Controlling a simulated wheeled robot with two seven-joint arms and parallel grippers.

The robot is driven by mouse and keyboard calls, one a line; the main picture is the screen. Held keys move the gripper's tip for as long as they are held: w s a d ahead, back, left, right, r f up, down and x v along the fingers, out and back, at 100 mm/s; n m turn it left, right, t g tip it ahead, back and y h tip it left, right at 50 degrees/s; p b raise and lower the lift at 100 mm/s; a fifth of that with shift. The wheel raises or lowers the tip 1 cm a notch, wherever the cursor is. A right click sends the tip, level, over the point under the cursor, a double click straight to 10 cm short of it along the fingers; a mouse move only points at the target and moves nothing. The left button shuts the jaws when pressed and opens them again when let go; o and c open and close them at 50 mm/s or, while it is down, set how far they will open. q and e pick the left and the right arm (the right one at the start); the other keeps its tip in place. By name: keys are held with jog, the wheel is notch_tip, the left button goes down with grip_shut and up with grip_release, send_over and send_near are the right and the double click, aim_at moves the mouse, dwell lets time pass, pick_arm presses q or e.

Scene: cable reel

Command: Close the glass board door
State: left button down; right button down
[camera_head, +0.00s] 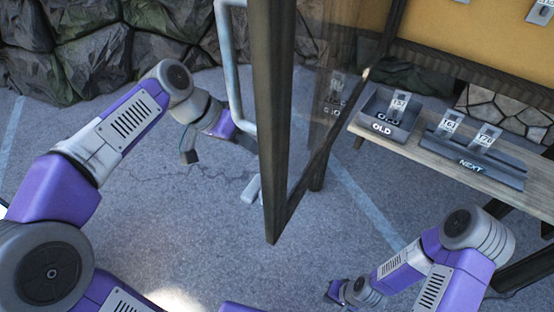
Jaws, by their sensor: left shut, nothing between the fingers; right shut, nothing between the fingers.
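The glass board door (272,120) stands swung open towards me, its dark wooden frame seen at a steep angle with the clear pane to its right. A pale tubular handle (228,60) is on the door's left face. My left gripper (246,140) is shut and empty beside the handle's lower end, close to the door frame; whether it touches is unclear, and its fingertips are partly hidden. The yellow board (480,45) is at the upper right. My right gripper (335,292) is shut and empty, low in the picture, right of the door's bottom corner.
A wooden shelf (430,160) below the board holds a grey OLD tray (383,129) and a NEXT tray (472,165) with tagged cards. A stone wall (80,45) stands behind. The paved floor between my arms is mostly clear.

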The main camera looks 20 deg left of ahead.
pick_arm(q)
jog(key=w+d+f+b, duration=0.1)
jog(key=d+f, duration=0.6)
jog(key=d, duration=0.2)
jog(key=shift+w+f, duration=0.25)
jog(key=shift+f, duration=0.15)
jog(key=shift+d, duration=0.1)
